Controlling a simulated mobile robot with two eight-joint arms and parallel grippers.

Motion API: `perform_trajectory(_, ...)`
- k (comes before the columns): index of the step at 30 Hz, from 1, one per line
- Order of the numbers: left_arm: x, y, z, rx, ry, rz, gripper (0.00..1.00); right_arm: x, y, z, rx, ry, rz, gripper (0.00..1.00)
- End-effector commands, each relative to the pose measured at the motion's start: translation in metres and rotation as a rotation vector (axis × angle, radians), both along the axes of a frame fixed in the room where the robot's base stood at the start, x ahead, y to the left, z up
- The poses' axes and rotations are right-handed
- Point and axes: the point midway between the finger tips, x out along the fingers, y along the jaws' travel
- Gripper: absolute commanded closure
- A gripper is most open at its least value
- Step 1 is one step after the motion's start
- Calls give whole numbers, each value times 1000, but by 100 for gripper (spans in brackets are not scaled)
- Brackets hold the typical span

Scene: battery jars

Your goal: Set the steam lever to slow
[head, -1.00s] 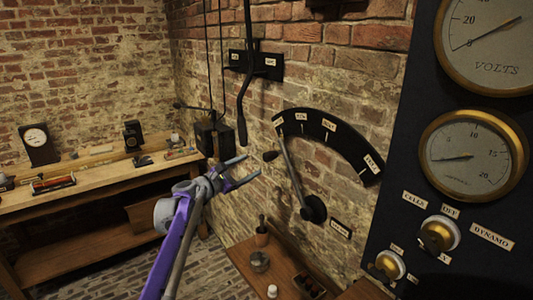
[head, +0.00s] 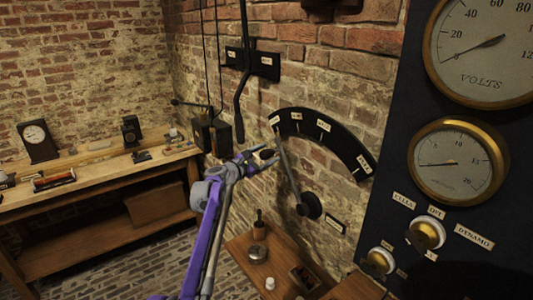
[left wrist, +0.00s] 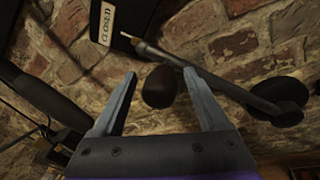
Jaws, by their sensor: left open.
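The steam lever (head: 288,168) is a grey rod on a round black pivot, with a dark knob at its upper end. Its tip is by the leftmost label of the black curved scale (head: 344,144); the left wrist view reads that label (left wrist: 102,28) as CLOSED. The knob (left wrist: 158,87) sits between the open fingers of my left gripper (left wrist: 160,76), with gaps showing on both sides. In the head view my left gripper (head: 262,158) is at the knob. The scale's other labels are too small to read surely. My right gripper is out of view.
A dark panel with gauges (head: 458,165) and knobs stands at the right. A long hanging lever (head: 241,95) and a dark box are on the wall left of the scale. A small wooden table (head: 239,246) with items stands below; a workbench (head: 95,179) is at the left.

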Motion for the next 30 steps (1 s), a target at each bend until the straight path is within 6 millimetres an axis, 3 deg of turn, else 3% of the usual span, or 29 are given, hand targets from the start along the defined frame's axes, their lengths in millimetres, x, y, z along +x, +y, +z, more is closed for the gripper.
perform_trajectory(6,0,0,-1,0,0,0,24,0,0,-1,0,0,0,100)
perform_trajectory(19,0,0,-1,0,0,-1,100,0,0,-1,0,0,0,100)
perform_trajectory(30,0,0,-1,0,0,-1,100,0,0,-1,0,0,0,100)
